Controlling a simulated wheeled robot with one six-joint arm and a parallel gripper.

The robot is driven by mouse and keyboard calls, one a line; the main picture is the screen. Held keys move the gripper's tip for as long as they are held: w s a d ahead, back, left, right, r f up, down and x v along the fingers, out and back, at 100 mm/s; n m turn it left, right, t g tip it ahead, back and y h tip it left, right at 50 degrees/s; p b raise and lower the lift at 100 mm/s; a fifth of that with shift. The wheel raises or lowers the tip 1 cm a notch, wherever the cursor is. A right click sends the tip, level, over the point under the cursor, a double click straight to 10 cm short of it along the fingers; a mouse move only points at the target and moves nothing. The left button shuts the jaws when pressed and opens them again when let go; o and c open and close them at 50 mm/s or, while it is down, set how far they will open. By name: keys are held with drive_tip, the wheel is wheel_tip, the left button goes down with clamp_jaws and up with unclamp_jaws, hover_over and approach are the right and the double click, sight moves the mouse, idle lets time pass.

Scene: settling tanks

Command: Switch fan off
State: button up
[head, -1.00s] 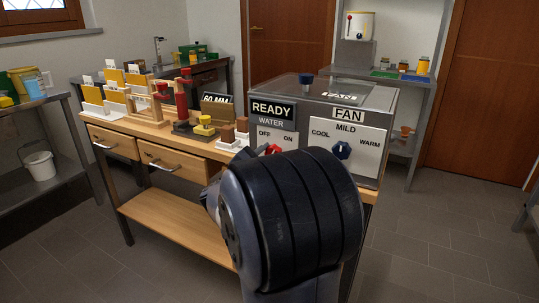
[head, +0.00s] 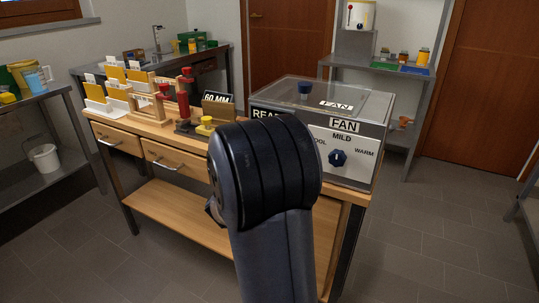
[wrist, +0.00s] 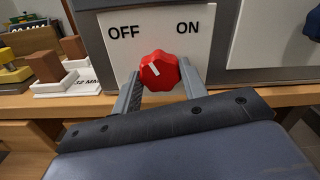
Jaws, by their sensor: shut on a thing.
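The red knob (wrist: 160,71) sits on a white plate (wrist: 113,57) marked OFF and ON in the wrist view. A white mark shows on its face, left of centre, slanting to the upper left, on the side of OFF. My gripper (wrist: 161,82) has one finger on each side of the knob and is shut on it. The grey box (head: 368,103) has FAN labels and a blue knob (head: 338,158) among the words MILD and WARM. In the head view my arm hides the red knob, the OFF and ON plate, my fingers and part of the READY sign (head: 267,115).
The box stands on a wooden bench (head: 180,208) with drawers. Left of it are card holders (head: 117,97), red-topped tools (head: 184,98) and a 60 MM sign (head: 217,100). Metal shelves stand left and behind. Floor is clear on the right.

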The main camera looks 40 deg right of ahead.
drive_tip(key=shift+n+p, duration=0.6)
drive_tip(key=shift+n, duration=0.3)
drive_tip(key=o, duration=1)
drive_tip(key=v, duration=1)
drive_tip(key=shift+s+a+p, duration=0.2)
drive_tip(key=shift+a+p, duration=0.15)
drive_tip(key=shift+d, duration=0.1)
